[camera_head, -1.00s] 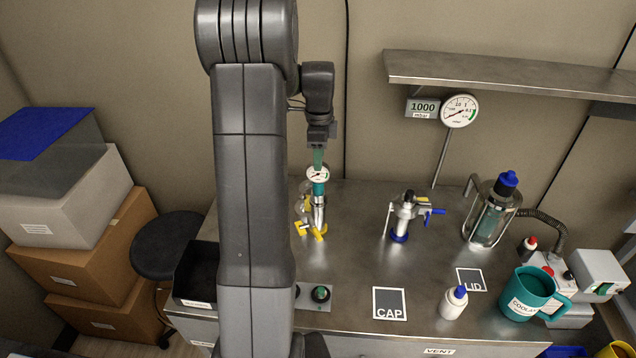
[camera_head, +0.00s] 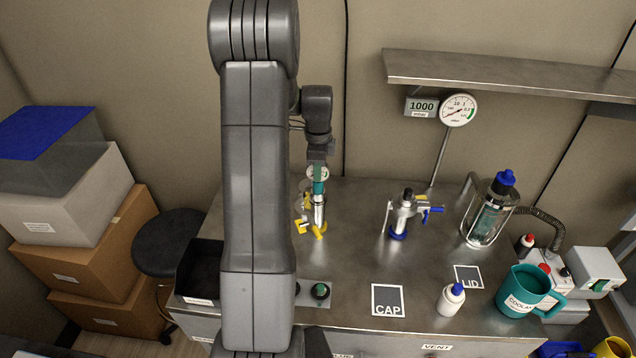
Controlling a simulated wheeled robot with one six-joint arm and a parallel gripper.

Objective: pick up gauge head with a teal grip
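The gauge head has a small round white dial (camera_head: 312,173) and a teal grip (camera_head: 319,187). It stands upright on top of a metal fitting (camera_head: 319,212) with yellow handles, at the back left of the steel bench. My gripper (camera_head: 319,168) points down right at the gauge head, and its fingers cover part of the dial. Whether the fingers touch the grip or are closed around it is too small to tell.
A second metal fitting with blue handles (camera_head: 401,216) stands to the right. Further right are a caged flask (camera_head: 490,215), a white bottle (camera_head: 451,299) and a teal coolant mug (camera_head: 525,292). A steel shelf (camera_head: 500,75) juts from the wall above. A black bin (camera_head: 198,270) is left.

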